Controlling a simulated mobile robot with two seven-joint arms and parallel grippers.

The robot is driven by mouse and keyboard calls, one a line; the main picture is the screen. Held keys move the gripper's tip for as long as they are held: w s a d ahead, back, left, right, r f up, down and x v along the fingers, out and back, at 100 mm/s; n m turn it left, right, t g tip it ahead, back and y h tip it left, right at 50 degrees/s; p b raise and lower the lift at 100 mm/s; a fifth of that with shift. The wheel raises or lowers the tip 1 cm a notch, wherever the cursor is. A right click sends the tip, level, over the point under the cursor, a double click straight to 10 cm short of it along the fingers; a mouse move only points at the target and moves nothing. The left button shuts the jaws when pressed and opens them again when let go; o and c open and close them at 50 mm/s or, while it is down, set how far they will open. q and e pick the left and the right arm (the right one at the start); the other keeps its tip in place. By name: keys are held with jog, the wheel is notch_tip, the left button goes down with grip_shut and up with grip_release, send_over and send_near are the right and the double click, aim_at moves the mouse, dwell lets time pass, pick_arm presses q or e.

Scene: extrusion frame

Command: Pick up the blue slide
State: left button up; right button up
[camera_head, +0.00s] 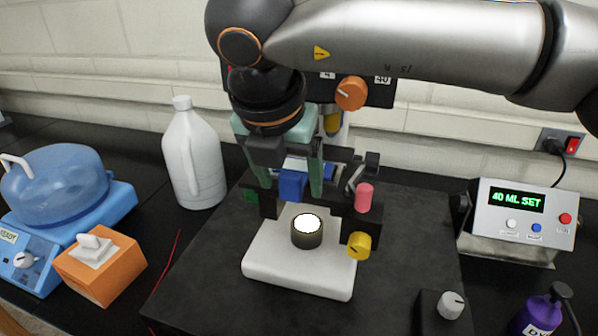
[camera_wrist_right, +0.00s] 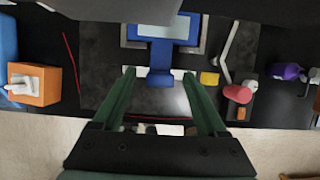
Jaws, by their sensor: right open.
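The blue slide (camera_head: 293,184) sits on the dark extrusion frame assembly at the middle of the head view, above a white base. In the right wrist view the blue slide (camera_wrist_right: 160,62) shows as a narrow blue handle below a wider blue-framed plate. My right gripper (camera_head: 292,190) has green fingers and points down around the slide. In the wrist view its fingers (camera_wrist_right: 159,73) are open, one each side of the handle, with gaps on both sides. I cannot tell its exact height over the slide. My left gripper is not in view.
A white base (camera_head: 300,275) with a lit round port stands in front. A pink knob (camera_head: 364,196) and a yellow knob (camera_head: 359,246) are close right of the slide. A white jug (camera_head: 193,155) and orange box (camera_head: 101,266) are left; a display unit (camera_head: 524,215) is right.

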grip_shut()
dwell(0.5)
jog(key=shift+r, duration=0.1)
